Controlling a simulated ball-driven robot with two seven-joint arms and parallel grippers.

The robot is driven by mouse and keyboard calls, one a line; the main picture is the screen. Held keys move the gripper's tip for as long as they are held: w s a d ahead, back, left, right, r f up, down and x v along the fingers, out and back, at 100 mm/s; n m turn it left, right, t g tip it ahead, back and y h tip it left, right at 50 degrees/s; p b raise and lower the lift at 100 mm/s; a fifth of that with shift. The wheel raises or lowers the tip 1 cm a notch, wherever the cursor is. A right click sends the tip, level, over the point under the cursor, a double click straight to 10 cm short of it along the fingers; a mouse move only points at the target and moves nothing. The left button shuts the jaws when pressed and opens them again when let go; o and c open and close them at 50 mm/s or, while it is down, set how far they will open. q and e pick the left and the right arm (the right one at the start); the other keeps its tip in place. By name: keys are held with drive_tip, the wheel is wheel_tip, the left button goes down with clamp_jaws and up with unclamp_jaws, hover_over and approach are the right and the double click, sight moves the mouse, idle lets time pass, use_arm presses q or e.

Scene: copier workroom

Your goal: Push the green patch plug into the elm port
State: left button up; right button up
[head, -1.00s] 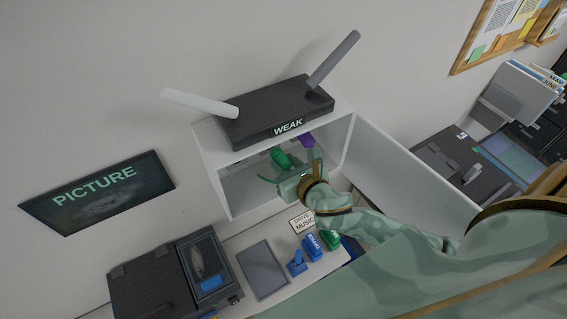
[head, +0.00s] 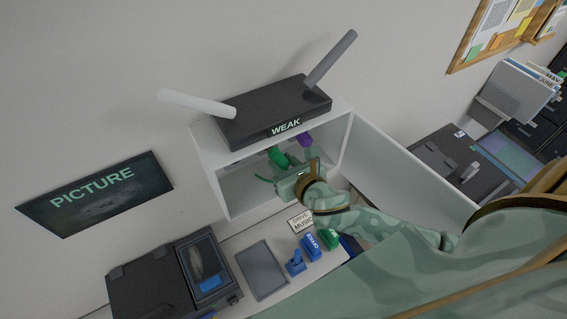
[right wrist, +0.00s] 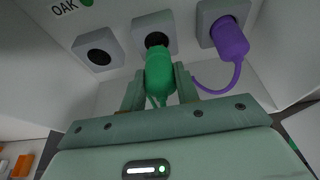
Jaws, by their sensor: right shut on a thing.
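The green patch plug (right wrist: 160,78) is between the fingers of my right gripper (right wrist: 159,88), which is shut on it; the plug also shows in the head view (head: 277,156). In the right wrist view its front end points at the middle port (right wrist: 155,30), whose dark opening shows above the plug. I cannot tell whether the plug touches the port. A purple plug (right wrist: 230,38) sits in the right port. The left port (right wrist: 98,57) is empty. A label reading OAK (right wrist: 64,6) shows at top left; no elm label is readable. My left gripper is out of view.
The ports are inside a white open-fronted box (head: 208,160). A black router (head: 272,112) marked WEAK, with two antennas, stands on top. Blue and green stamps (head: 311,247) and a grey tablet (head: 262,270) lie below. A white panel (head: 410,175) stands right of the box.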

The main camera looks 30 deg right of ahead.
sight(276, 154)
drive_tip(key=shift+w, duration=1.8)
drive_tip(key=o, duration=1.1)
drive_tip(key=shift+c, duration=0.2)
drive_tip(key=v, duration=1.6)
drive_tip(key=shift+s+r, duration=0.1)
